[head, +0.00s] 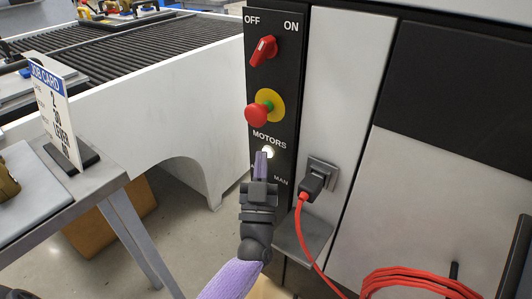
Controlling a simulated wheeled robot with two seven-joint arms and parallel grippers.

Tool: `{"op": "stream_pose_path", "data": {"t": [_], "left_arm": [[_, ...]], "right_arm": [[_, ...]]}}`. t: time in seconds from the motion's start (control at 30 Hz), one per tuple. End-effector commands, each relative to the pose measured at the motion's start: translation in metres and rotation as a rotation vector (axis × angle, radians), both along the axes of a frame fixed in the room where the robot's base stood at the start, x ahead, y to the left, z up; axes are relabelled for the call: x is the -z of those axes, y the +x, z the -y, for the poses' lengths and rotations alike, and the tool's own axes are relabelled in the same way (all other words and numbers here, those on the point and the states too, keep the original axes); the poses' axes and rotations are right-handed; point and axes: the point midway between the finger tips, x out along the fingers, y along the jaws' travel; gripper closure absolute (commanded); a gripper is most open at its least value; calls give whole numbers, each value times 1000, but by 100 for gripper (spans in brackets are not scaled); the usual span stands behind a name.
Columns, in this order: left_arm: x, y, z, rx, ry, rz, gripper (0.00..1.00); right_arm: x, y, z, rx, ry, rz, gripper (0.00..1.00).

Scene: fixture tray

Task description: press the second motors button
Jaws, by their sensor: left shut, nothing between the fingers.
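A black control panel (289,75) stands upright in the middle of the head view. The word MOTORS is printed on it, and just below is a round, pale lit button (267,151). My left gripper (261,156) is shut and empty. Its fingertips point up at the panel just below the lit button and overlap its lower edge in the picture; I cannot tell whether they touch. The gripper covers part of the panel below, with the label MAN showing to its right. A second button cannot be made out. My right gripper is not in view.
Above are a red OFF/ON switch (263,50) and a red mushroom button (257,115) on a yellow-green base. A black plug (312,184) with a red cable (304,235) sits to the right. A job card (55,110) stands on the left table.

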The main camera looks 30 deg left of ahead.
Motion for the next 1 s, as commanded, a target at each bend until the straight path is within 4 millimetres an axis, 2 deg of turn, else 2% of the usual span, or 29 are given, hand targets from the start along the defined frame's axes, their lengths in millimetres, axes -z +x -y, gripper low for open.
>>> {"op": "stream_pose_path", "data": {"t": [0.23,0.5,0.8,1.0], "left_arm": [[-1,-2,0,-1,1,0,100],[-2,-17,-1,0,0,0,100],[-1,-19,-2,0,0,0,100],[-3,-37,-3,0,0,0,100]], "right_arm": [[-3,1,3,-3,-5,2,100],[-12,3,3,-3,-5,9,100],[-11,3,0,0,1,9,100],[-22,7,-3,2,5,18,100]]}}
